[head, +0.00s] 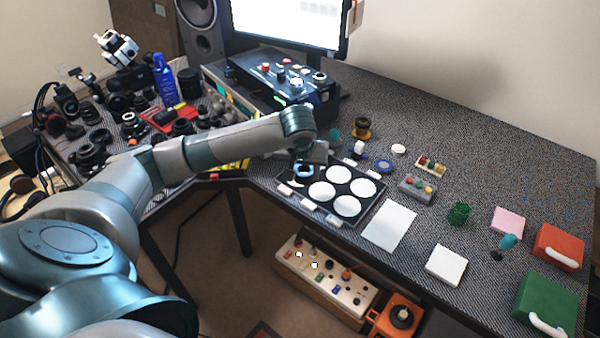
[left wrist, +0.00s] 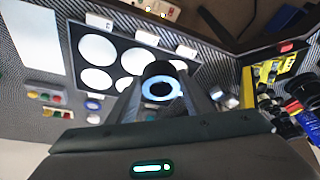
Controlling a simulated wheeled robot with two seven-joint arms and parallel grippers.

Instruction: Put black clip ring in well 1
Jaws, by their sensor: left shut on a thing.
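My left gripper (head: 304,164) is over the left end of the black tray (head: 373,204) with round white wells. It is shut on the black clip ring (left wrist: 160,82), which shows between the fingers in the left wrist view. The ring has a pale blue-white centre. In the head view the ring (head: 303,172) shows just below the gripper, over the tray's left end. I cannot tell whether it touches the tray. Several wells, such as a front one (head: 322,193), are bare white. Well numbers are not readable. My right gripper is not in view.
White label blocks (head: 308,205) line the tray's front edge. A dark control box (head: 285,82) stands behind. Lens parts crowd the left table.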

